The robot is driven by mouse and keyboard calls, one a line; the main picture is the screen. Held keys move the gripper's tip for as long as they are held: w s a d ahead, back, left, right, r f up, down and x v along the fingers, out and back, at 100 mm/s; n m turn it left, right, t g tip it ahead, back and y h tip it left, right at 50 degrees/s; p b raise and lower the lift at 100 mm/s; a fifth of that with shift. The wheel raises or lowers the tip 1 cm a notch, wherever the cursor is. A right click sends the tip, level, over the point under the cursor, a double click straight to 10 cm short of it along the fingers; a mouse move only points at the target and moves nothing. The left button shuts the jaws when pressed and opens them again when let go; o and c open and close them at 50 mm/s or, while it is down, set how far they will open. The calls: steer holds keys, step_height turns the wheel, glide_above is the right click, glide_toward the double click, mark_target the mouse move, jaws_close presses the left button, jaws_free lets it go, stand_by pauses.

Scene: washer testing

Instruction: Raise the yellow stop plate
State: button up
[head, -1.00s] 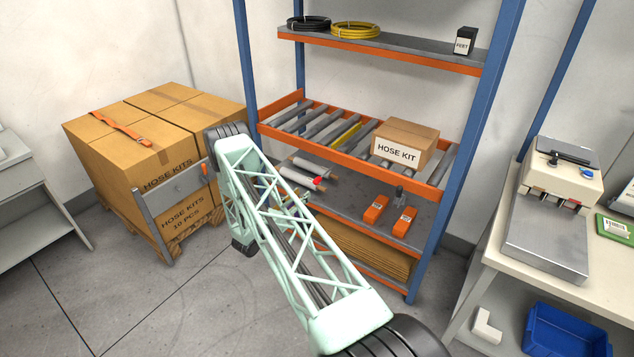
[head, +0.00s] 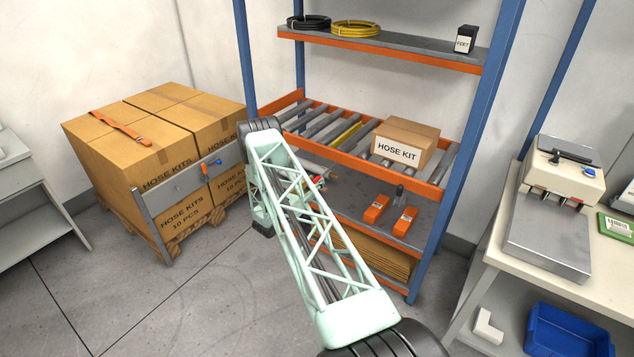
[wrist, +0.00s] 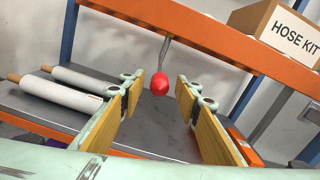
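The yellow stop plate (head: 347,134) shows as a yellow strip between the rollers of the middle shelf, left of the HOSE KIT box (head: 404,144). In the wrist view, a red ball knob (wrist: 160,84) hangs on a bent metal rod (wrist: 164,54) below the shelf's orange front beam (wrist: 190,35). My gripper (wrist: 158,88) is open, its two tan-padded fingers on either side of the knob. The knob appears near the fingertips, with gaps on both sides; its exact depth is unclear.
White rolls (wrist: 62,90) lie on the lower shelf left of the gripper. Orange items (head: 375,208) stand on that shelf to the right. Strapped cartons (head: 150,130) stand on a pallet at left. A bench with a machine (head: 548,215) is at right.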

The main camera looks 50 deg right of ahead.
steer(key=shift+d, duration=1.05)
steer(key=shift+c, duration=0.4)
jaws_close()
steer(key=shift+r, duration=0.1)
